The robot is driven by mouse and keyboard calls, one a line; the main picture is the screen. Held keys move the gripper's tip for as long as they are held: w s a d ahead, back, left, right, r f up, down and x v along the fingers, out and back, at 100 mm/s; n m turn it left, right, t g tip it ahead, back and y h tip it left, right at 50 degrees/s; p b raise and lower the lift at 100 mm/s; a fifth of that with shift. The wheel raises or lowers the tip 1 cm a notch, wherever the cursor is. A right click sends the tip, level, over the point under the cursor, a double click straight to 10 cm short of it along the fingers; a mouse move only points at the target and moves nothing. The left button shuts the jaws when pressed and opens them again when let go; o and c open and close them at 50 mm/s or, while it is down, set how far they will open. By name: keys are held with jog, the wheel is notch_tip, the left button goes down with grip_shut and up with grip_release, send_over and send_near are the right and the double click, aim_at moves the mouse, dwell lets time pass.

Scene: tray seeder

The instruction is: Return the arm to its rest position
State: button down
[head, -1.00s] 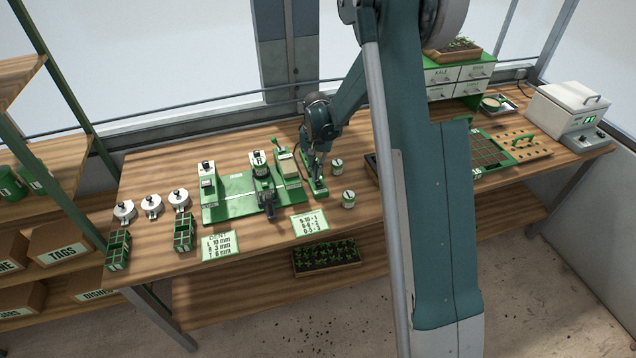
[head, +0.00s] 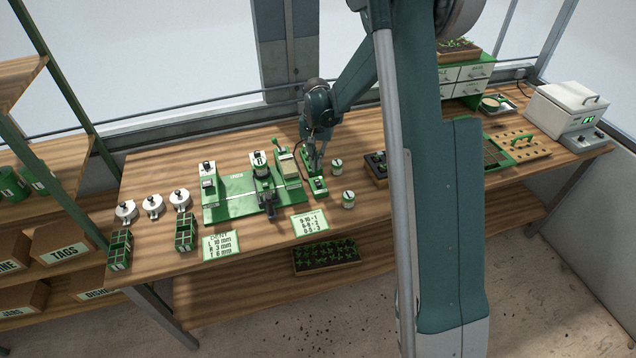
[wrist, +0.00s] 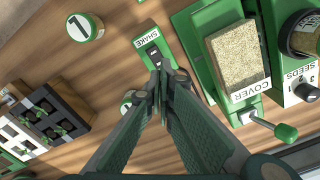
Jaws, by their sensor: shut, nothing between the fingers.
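My gripper (head: 316,166) hangs from my arm over the back middle of the bench, fingers pointing down. In the wrist view its two fingers (wrist: 162,80) are together with nothing between them. Their tips overlap the green block marked SHAKE (wrist: 152,42) in that view. The block (head: 319,187) also shows just below the fingers in the head view. I cannot tell whether the tips touch it.
The COVER unit (wrist: 238,62) with its lever (wrist: 285,131) stands close beside the fingers. A jar marked 1 (wrist: 84,27) and a dark seedling tray (wrist: 30,125) are on the other side.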

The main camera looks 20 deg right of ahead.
jog(key=shift+r, duration=0.2)
dwell(0.5)
jog(key=s+a+r+n+t+b, duration=0.3)
jog(key=s+r+b, duration=0.2)
jog(key=s+r, duration=1.3)
jog(key=s+a+f+n+t+b, duration=0.1)
jog(key=s+t+b, duration=0.1)
jog(key=s, duration=0.9)
jog(key=s+a+f+n+t+b, duration=0.1)
jog(key=s+n+t+b, duration=0.1)
jog(key=s, duration=0.9)
jog(key=shift+s+a+b, duration=0.25)
jog(key=shift+s+b, duration=0.05)
